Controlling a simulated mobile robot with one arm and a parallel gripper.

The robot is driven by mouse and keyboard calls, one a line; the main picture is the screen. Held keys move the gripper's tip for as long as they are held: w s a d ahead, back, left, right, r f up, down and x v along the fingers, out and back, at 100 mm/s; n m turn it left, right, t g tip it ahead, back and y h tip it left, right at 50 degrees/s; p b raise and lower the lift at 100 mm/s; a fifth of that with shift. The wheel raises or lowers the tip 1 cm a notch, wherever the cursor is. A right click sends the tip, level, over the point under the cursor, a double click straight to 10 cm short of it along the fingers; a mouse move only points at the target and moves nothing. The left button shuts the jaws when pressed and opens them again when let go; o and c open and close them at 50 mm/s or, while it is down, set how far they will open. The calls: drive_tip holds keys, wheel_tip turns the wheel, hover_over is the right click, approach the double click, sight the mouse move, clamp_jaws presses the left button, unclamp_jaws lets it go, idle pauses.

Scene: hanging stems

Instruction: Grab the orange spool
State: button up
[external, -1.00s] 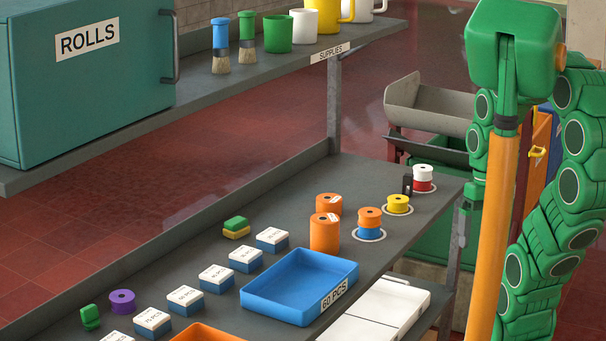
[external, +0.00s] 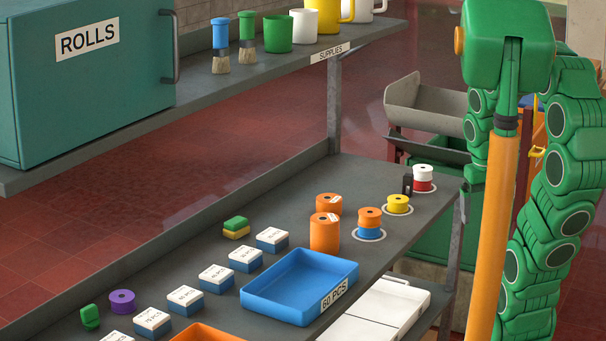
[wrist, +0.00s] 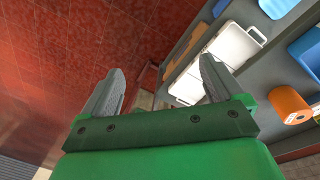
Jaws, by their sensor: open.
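In the external view a small orange spool (external: 369,215) sits on top of a blue spool (external: 370,234), inside a white ring on the grey bench. Two larger orange rolls (external: 325,233) with white labels stand just left of it. In the wrist view my gripper (wrist: 158,78) is open with nothing between its fingers. An orange cylinder (wrist: 289,105) shows at the right of that view, well away from the fingers; I cannot tell which orange item it is. My gripper is not visible in the external view.
Yellow (external: 398,202) and red-and-white (external: 423,175) spools stand behind, with a small black object beside the latter. A blue tray (external: 300,285) and labelled boxes lie in front. A shelf (external: 270,72) with cups overhangs the bench's back. White trays (external: 377,310) sit lower.

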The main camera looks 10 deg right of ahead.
drive_tip(key=w+d+r+n+t+h, duration=0.1)
drive_tip(key=w+d+r+t, duration=0.2)
drive_tip(key=w, duration=0.7)
drive_tip(key=w+d+r+n+t+h, duration=0.1)
drive_tip(key=w+d+t, duration=0.25)
drive_tip(key=w, duration=0.65)
drive_tip(key=w+d+r+n+t+h, duration=0.1)
drive_tip(key=w+d+t, duration=0.3)
drive_tip(key=w, duration=0.6)
drive_tip(key=w+a+f+n+y, duration=0.3)
drive_tip(key=w+a+n+y, duration=0.2)
drive_tip(key=w, duration=0.4)
drive_tip(key=n+g+y, duration=0.6)
drive_tip(key=n+y, duration=0.1)
drive_tip(key=y, duration=0.5)
approach(375, 212)
drive_tip(key=x, duration=0.4)
drive_tip(key=shift+w+r, duration=0.1)
drive_tip(key=shift+x, duration=1.15)
drive_tip(key=shift+s+x, duration=0.2)
drive_tip(key=shift+x, duration=2.65)
